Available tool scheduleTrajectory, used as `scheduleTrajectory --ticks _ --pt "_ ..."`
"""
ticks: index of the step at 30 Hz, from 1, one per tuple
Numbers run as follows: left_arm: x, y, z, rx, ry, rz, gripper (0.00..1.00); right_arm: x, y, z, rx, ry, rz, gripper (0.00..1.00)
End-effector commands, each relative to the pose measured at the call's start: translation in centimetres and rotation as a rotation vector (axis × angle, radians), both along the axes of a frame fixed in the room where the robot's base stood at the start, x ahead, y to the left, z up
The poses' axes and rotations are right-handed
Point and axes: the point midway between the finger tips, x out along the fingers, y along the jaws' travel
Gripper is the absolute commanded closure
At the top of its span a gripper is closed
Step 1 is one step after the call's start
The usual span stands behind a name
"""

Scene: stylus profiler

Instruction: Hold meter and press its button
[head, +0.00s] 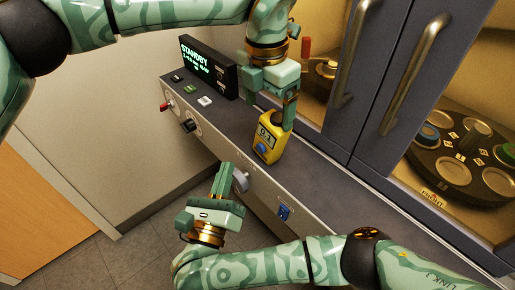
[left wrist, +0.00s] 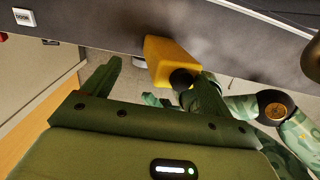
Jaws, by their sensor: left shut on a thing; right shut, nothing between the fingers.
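The yellow meter (head: 267,143) is upright over the console's top edge, with a small display and a blue button (head: 262,149) on its face. My left gripper (head: 276,112) comes from above and is shut on its upper part. The meter (left wrist: 166,58) also shows in the left wrist view, between the green fingers, with a dark round part at its end. I cannot tell whether the meter touches the console. My right gripper (head: 224,180) is shut and empty, below and left of the meter, in front of the console's front panel and apart from the meter.
The console (head: 205,120) has a display (head: 208,66) reading STANDBY, several small buttons, a red knob (head: 167,106) and a grey knob (head: 240,180) close to my right gripper. A blue switch (head: 284,212) is further right. Cabinet doors with handles (head: 414,73) stand behind.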

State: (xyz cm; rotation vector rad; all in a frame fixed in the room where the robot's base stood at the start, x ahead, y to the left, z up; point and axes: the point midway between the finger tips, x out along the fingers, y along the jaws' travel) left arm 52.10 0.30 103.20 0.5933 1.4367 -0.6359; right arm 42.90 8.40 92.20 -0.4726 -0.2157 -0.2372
Motion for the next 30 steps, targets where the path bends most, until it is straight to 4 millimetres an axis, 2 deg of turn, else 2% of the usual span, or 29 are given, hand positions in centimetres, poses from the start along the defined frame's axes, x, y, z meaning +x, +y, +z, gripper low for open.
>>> scheduleTrajectory --ticks 1,7,10,14,24,30 --pt "0.0 1.2 -3.4 0.05 0.022 0.002 0.27 0.0 0.0 -0.7 0.0 0.005 0.0 1.0" --pt "0.0 1.2 -3.3 0.05 0.022 0.001 0.27 0.1 0.0 -0.7 0.0 0.005 0.0 1.0" --pt "0.0 1.2 -2.6 0.048 0.02 0.001 0.27 0.1 0.0 -0.7 0.0 0.005 0.0 1.0" --pt "-0.3 1.0 -0.2 0.043 0.013 -0.001 0.27 0.0 0.0 -0.6 0.0 0.005 0.0 1.0" --pt "-1.2 0.5 9.1 0.013 -0.008 0.002 0.27 0.0 0.0 -0.3 0.0 0.001 0.0 1.0" --pt "-1.6 0.4 12.0 0.006 -0.013 0.002 0.27 0.0 0.0 -0.1 0.0 0.001 0.0 1.0"
